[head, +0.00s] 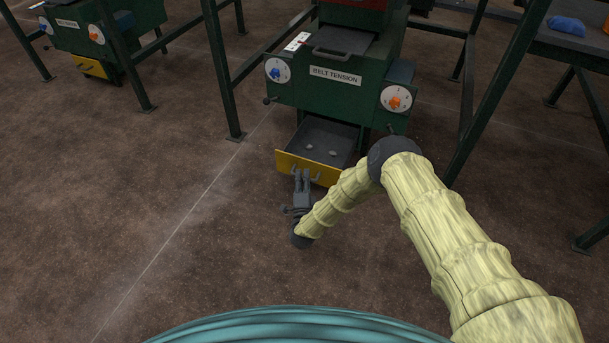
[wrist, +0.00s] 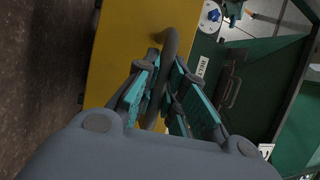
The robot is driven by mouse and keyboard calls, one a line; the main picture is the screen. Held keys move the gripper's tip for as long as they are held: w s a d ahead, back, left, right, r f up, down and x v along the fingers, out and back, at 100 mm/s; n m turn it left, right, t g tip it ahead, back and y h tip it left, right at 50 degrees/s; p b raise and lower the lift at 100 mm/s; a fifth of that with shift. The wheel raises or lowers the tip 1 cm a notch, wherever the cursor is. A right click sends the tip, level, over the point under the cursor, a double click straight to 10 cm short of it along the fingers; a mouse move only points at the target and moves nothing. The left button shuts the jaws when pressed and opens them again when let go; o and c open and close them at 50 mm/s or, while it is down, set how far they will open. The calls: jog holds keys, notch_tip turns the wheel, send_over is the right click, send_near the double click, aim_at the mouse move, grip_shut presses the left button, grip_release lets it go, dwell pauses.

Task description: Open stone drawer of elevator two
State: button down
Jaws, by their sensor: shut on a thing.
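The stone drawer (head: 318,142) sits low in the green elevator housing and stands pulled out. Its inside is dark grey and holds a few small stones (head: 333,153). Its yellow front (head: 326,176) faces me and carries a grey bar handle. My gripper (head: 302,174) is at the drawer front. In the wrist view the handle (wrist: 179,48) runs between the teal-padded fingers, and my gripper is shut on it. The yellow front (wrist: 112,50) fills the left middle of that view. The lower part of the handle is hidden by the fingers.
The green housing (head: 350,94) has a "BELT TENSION" label and two dials. Green frame legs (head: 222,75) stand on both sides. Another green machine (head: 82,38) with a shut yellow drawer is at the far left. The brown floor (head: 130,190) at left is clear.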

jog(key=shift+s+a, duration=0.1)
jog(key=shift+a, duration=0.1)
jog(key=c, duration=1.6)
grip_release()
jog(key=shift+o, duration=0.6)
jog(key=shift+d, duration=0.15)
jog(key=v, duration=1.2)
